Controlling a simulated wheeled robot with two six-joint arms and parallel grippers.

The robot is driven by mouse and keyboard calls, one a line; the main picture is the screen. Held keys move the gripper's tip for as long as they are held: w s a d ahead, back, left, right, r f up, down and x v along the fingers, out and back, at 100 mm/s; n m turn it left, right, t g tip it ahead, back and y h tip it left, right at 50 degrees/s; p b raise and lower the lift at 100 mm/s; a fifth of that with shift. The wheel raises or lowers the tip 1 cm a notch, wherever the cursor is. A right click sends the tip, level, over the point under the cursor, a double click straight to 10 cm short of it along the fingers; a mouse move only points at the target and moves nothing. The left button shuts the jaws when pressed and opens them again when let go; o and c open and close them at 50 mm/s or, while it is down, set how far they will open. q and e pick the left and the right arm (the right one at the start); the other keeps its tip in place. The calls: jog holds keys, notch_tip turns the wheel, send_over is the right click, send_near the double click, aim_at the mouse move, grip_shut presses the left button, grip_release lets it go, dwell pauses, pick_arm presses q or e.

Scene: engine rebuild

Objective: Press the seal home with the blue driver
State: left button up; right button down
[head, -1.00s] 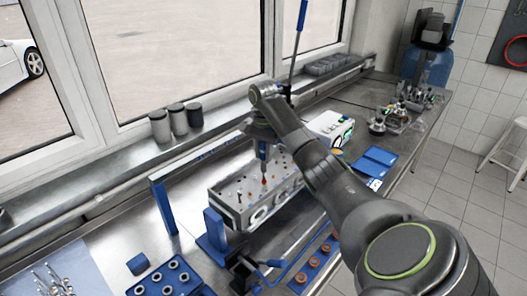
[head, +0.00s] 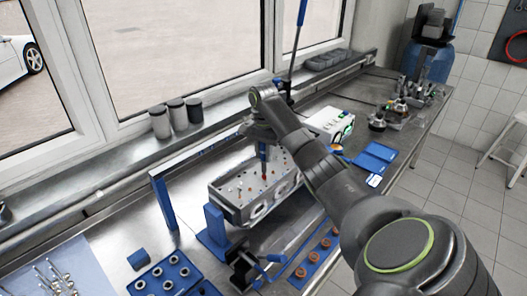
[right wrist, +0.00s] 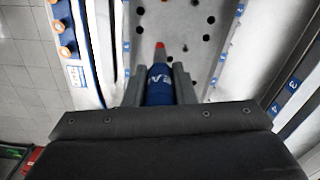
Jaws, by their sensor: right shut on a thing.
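My right gripper (head: 263,143) is shut on the blue driver (head: 263,154) and holds it upright over the grey cylinder head (head: 233,213). The driver also shows in the right wrist view (right wrist: 160,87), between my two fingers, with a slim grey end and a small red tip (right wrist: 160,46). The red tip is over the head's top face, which has several dark holes. I cannot tell whether it touches the metal, or whether the red part is a seal. My left gripper is not in view.
The head sits by a blue stand (head: 215,233) with a clamp in front. A blue strip with orange rings (head: 313,257) lies to its right. A blue tray of metal rings (head: 165,275) is at front left. A white box (head: 328,122) stands behind at right.

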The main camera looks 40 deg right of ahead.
jog(key=shift+s+f, duration=0.1)
jog(key=shift+f, duration=1)
dwell(1.5)
jog(key=shift+r, duration=0.1)
dwell(0.5)
jog(key=shift+r, duration=3.05)
